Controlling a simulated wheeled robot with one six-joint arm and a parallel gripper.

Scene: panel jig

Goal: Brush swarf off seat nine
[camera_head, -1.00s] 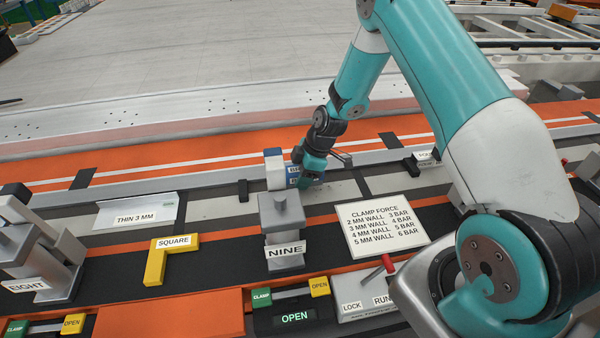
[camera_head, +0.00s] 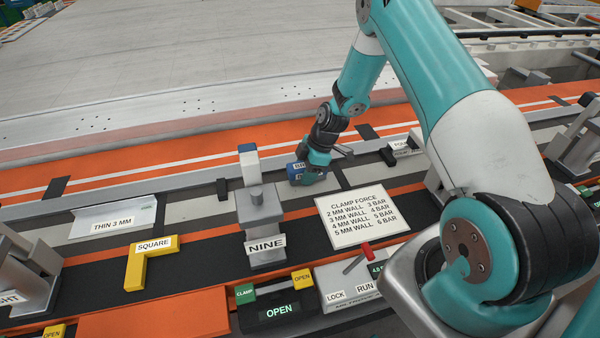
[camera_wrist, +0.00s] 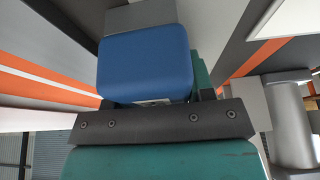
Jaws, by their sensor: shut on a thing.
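My gripper (camera_head: 314,172) is shut on a blue brush (camera_head: 297,173) with a partly hidden label beginning "BR"; it also shows as a blue block in the wrist view (camera_wrist: 145,68). The brush is behind and to the right of the grey clamp (camera_head: 260,208) labelled NINE, apart from it. A tall post with a white face (camera_head: 249,166) stands just behind that clamp. Its panel (camera_head: 281,309) reads OPEN. I cannot make out any swarf, and the seat's surface is largely hidden by the clamp.
A yellow SQUARE piece (camera_head: 136,265) and a THIN 3 MM plate (camera_head: 115,217) lie left of the clamp. A CLAMP FORCE card (camera_head: 360,218) lies right of it. A red-handled LOCK/RUN lever (camera_head: 366,249) stands in front. Another clamp (camera_head: 30,265) is at far left.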

